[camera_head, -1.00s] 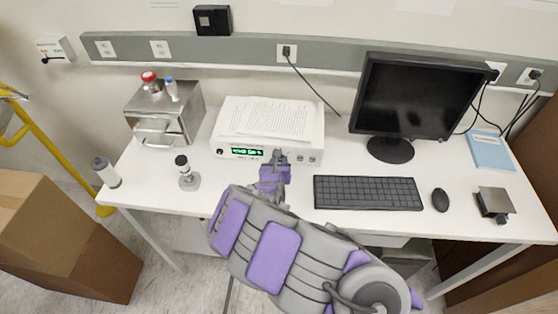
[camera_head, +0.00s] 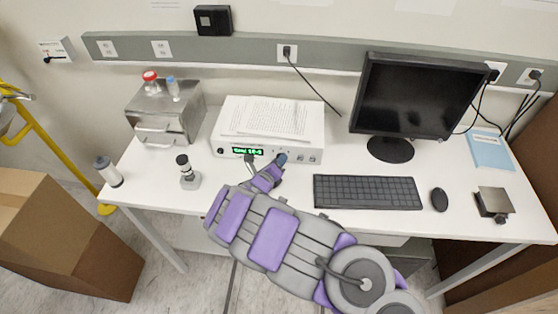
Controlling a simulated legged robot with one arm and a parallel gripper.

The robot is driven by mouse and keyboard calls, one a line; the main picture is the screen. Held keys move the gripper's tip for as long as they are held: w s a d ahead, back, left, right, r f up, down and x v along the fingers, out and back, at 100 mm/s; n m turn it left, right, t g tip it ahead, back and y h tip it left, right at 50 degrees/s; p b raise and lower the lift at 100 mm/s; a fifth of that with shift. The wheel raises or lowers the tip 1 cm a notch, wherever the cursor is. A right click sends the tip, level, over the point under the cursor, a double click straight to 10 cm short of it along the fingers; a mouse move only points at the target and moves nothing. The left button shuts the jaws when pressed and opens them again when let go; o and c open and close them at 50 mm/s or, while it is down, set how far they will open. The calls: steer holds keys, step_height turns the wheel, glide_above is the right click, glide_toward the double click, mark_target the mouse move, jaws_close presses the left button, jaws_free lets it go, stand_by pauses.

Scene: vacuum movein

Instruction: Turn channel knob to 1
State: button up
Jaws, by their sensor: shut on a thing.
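The white instrument box (camera_head: 217,135) stands on the desk, with a lit green display (camera_head: 241,152) at the left of its front panel. Two small round controls (camera_head: 306,159) show at the right of the panel. My gripper (camera_head: 268,162) is at the front panel, just right of the display, shut on what looks like the channel knob. The knob is largely hidden by the fingers, and its markings and setting are too small to read.
Papers (camera_head: 268,118) lie on the box. A keyboard (camera_head: 367,192), mouse (camera_head: 439,199) and monitor (camera_head: 415,95) are right. The desk between the small device and the box is clear.

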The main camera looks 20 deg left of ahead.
steer(key=n, duration=0.2)
steer(key=n+t+h+b, duration=0.1)
steer(key=shift+s+a+f, duration=0.1)
steer(key=shift+a+f, duration=0.15)
steer(key=shift+a, duration=0.05)
steer(key=shift+n+t+b, duration=0.7)
steer(key=shift+n+b, duration=0.35)
steer(key=shift+n, duration=0.45)
